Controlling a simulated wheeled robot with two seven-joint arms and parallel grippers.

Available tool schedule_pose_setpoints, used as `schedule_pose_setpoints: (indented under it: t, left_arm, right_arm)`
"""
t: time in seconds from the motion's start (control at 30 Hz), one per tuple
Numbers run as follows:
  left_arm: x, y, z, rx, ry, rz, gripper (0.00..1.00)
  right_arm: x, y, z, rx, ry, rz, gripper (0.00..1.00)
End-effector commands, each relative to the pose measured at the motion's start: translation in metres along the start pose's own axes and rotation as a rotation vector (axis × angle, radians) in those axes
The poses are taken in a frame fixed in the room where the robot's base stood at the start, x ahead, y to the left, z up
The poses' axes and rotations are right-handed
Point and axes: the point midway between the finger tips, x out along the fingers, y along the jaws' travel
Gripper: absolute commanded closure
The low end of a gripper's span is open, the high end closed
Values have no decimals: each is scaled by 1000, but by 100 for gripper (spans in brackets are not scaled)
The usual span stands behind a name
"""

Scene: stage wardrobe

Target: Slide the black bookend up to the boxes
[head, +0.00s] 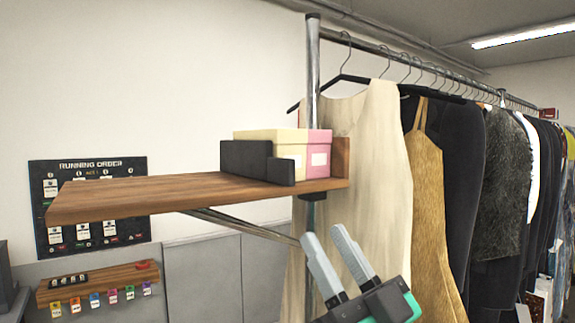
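The black bookend (246,158) stands on the wooden shelf (150,192). It has a taller part on the left and a lower part on the right. A pale yellow box (272,136) and a pink box (319,152) stand side by side at the shelf's right end. The bookend covers part of the yellow box's front; I cannot tell whether they touch. My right gripper (324,235) is below the shelf's right end, fingers pointing up and apart, with nothing between them. My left gripper is not in view.
A wooden end piece (341,158) closes the shelf's right end, beside a metal post (313,60). Clothes hang from a rail at right, with a cream garment (365,150) behind my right gripper. The shelf's left part is bare. A metal brace (240,225) runs underneath.

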Motion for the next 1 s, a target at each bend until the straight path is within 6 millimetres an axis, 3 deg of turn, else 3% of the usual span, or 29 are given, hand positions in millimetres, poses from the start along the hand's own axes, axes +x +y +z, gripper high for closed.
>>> schedule_pose_setpoints:
  t: [0.2,0.5,0.7,1.0]
  left_arm:
    - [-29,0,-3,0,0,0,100]
    - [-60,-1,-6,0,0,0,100]
    - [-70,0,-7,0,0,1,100]
    - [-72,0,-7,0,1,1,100]
  right_arm:
    - [47,0,-5,0,-1,1,67]
    - [101,0,-4,0,-2,1,67]
    - [120,1,-1,-1,-4,2,67]
    - [125,0,1,-1,-2,1,67]
